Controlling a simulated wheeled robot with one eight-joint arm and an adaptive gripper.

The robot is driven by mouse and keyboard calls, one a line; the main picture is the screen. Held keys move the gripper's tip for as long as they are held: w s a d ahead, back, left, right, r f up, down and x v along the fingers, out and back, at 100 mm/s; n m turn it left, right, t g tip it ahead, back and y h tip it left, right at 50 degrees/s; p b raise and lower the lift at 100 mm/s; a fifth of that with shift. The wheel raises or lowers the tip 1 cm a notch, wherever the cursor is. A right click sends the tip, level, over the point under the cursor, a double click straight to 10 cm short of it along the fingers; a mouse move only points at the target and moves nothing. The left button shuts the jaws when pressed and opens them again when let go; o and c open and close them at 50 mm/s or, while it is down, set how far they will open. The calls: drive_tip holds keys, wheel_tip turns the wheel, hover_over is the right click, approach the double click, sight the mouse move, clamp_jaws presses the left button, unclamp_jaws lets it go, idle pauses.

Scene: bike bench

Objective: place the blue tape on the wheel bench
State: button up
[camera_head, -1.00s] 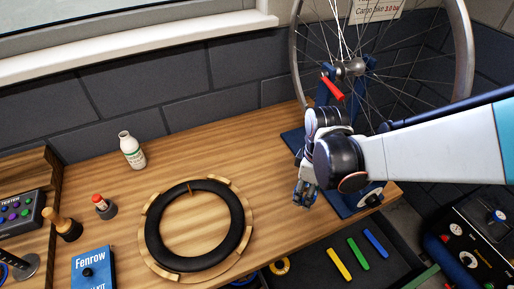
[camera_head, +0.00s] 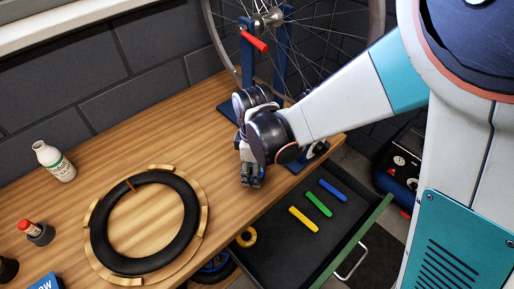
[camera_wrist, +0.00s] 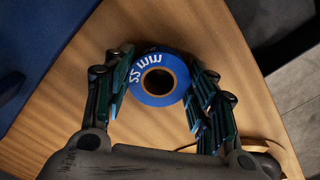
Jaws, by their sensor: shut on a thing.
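The blue tape (camera_wrist: 149,99) is a blue roll with white lettering and a brown core, seen from above in the wrist view. My gripper (camera_wrist: 161,88) is shut on it, with a finger on its left and right sides. The wheel bench (camera_head: 195,122) is the wooden worktop, and its wood also shows beneath the tape in the wrist view (camera_wrist: 80,75). In the head view my gripper (camera_head: 251,181) is low over the bench's right part, near the front edge. The tape is not clearly seen there. I cannot tell whether it touches the wood.
A blue wheel stand (camera_head: 280,62) with a red lever (camera_head: 255,42) is just behind my gripper. A black tyre (camera_head: 177,258) on a wooden ring and a white bottle (camera_head: 55,160) are to the left. An open drawer (camera_head: 285,237) holds coloured bars and a yellow roll (camera_head: 246,237).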

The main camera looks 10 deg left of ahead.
drive_tip(key=shift+f, duration=0.2)
drive_tip(key=o, duration=1)
drive_tip(key=shift+r, duration=0.15)
wheel_tip(320, 180, up, 12)
drive_tip(key=p, duration=0.8)
drive_tip(key=shift+r+p, duration=0.1)
drive_tip(key=shift+p, duration=0.2)
